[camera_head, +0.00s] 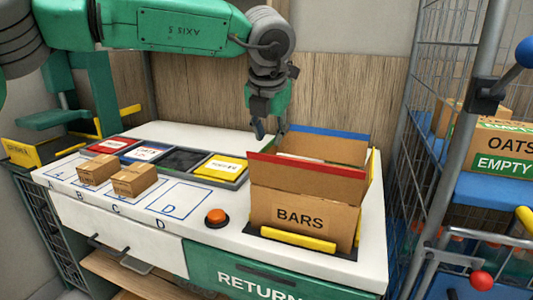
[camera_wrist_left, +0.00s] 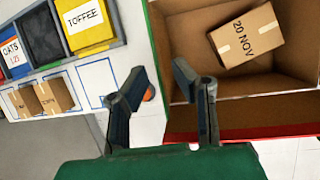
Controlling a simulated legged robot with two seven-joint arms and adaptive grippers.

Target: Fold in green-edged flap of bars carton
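The brown carton marked BARS (camera_head: 300,215) stands on the right of the white worktop. Its red-edged flap (camera_head: 310,178) stands up at the front and its blue-edged flap (camera_head: 325,146) at the back. A yellow edge shows on the right. My left gripper (camera_head: 270,130) points down by the carton's left rear side. In the left wrist view my left gripper (camera_wrist_left: 160,75) is open, its fingers either side of the carton's left edge; contact cannot be told. A box marked 20 NOV (camera_wrist_left: 243,36) lies inside the carton. My right gripper is not in view.
Two small boxes (camera_head: 134,179) stand on marked squares at the left. A row of label bins (camera_head: 222,168) lies behind them. An orange button (camera_head: 215,217) sits left of the carton. A wire rack with an OATS carton (camera_head: 505,145) stands at the right.

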